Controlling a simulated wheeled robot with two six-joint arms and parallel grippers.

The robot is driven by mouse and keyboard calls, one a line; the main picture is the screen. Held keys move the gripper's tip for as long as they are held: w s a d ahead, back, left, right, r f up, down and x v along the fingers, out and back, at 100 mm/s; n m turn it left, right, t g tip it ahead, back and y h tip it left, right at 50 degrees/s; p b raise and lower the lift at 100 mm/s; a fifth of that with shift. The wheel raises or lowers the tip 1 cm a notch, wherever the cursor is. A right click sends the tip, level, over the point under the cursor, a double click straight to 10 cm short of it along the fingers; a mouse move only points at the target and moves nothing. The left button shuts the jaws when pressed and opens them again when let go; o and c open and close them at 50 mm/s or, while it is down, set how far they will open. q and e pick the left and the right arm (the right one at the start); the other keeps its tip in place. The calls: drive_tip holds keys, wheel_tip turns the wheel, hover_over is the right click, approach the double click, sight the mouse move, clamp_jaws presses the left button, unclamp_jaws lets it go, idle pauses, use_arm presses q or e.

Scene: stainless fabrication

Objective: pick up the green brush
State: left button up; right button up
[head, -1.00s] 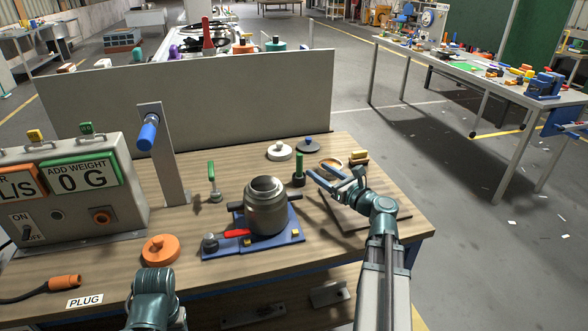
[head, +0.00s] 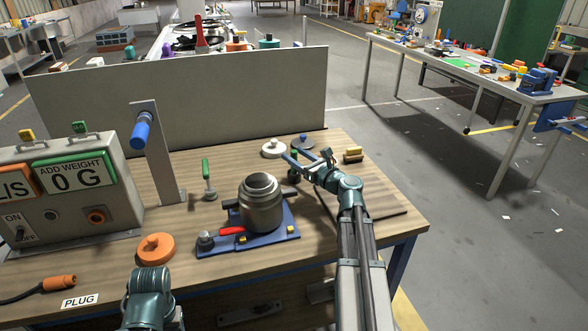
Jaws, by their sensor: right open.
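The green brush (head: 293,178) stands on the wooden bench, right of the metal pot, with a green handle and a dark base. It is partly hidden by my right gripper (head: 305,158). That gripper is open, with one blue finger crossing in front of the brush's handle in the picture. I cannot tell whether the finger touches it or whether the handle is between the jaws. Part of my left arm shows at the bottom left, but its gripper is not in view.
A metal pot (head: 261,204) sits on a blue fixture (head: 276,239) left of my right arm. A green-handled clamp (head: 206,172) stands further left. White (head: 273,149) and dark (head: 303,141) lids lie behind the brush. A yellow-topped block (head: 353,153) lies right of my gripper. A grey panel (head: 180,105) stands behind.

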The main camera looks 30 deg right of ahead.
drive_tip(key=w, duration=0.4)
drive_tip(key=shift+w+a+f, duration=0.15)
drive_tip(key=shift+w+f, duration=0.05)
drive_tip(key=shift+w, duration=0.15)
clamp_jaws()
